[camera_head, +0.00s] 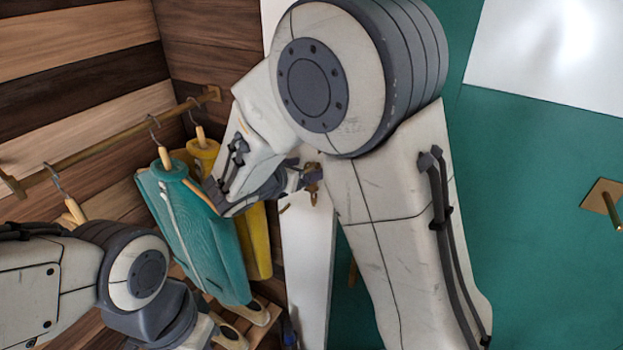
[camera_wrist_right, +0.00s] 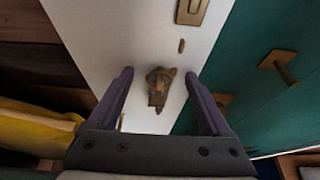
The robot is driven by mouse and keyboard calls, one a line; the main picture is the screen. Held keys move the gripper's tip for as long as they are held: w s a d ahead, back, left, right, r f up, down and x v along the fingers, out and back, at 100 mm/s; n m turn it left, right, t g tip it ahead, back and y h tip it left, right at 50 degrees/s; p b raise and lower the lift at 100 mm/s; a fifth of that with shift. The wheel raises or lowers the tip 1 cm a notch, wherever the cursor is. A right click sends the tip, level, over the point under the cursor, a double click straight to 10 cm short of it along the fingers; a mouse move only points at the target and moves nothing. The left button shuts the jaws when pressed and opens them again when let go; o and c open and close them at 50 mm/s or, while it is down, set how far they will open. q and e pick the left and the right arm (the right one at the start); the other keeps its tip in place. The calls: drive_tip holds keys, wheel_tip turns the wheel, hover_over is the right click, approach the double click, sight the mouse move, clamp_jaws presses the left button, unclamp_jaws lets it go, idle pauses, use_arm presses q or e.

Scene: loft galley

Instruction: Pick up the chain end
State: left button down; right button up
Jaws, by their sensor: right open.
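A brass fitting (camera_wrist_right: 160,84), which looks like the chain end with its holder, is on the white door panel in the right wrist view. It also shows as a small brass piece (camera_head: 314,190) in the head view, partly hidden by my right arm. My right gripper (camera_wrist_right: 159,75) is open and empty. Its two fingers stand either side of the fitting in the picture; I cannot tell how far off the fitting is. In the head view the right gripper (camera_head: 303,178) is beside the fitting. My left arm shows at lower left, but its gripper is not visible.
A teal garment (camera_head: 185,220) and a yellow one (camera_head: 258,245) hang from a brass rail (camera_head: 110,135) close to my right arm. A brass slotted plate (camera_wrist_right: 193,10) is higher on the white panel (camera_wrist_right: 130,30). A brass hook (camera_head: 606,200) is on the green wall.

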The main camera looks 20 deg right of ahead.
drive_tip(key=shift+c, duration=0.3)
clamp_jaws()
